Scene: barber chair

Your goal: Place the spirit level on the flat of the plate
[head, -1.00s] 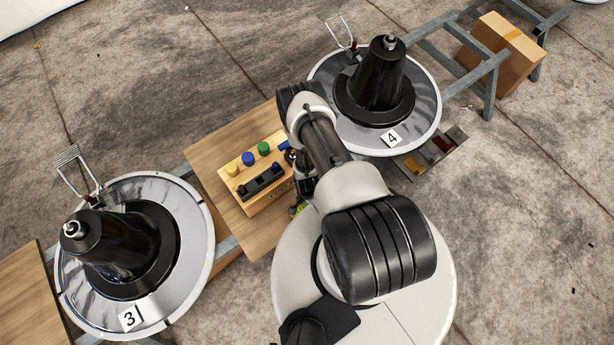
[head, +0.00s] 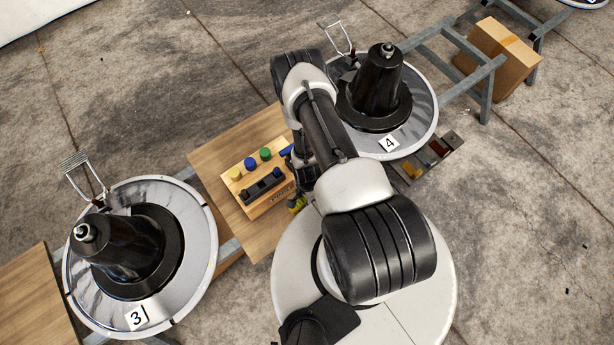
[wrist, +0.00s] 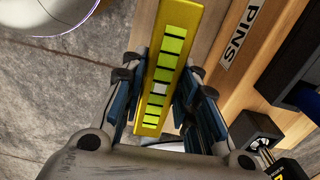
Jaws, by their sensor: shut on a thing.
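The yellow spirit level (wrist: 172,60), with bright green windows along it, is between the blue-padded fingers of my gripper (wrist: 160,82) in the wrist view. My gripper is shut on it. In the head view my arm hides most of the gripper; a small yellow bit (head: 298,204) shows beside the wooden table. Two round metal plates carry black cones: the plate labelled 4 (head: 420,125) lies beyond my arm, and the plate labelled 3 (head: 200,235) is at lower left. The level is apart from both.
A wooden block (head: 270,202) with coloured pegs stands on a wooden table (head: 215,165) between the plates; its side reads PINS in the wrist view (wrist: 234,40). Wire handles stand beside both plates. A cardboard box (head: 500,52) sits at upper right. A grey metal frame (head: 440,40) runs behind.

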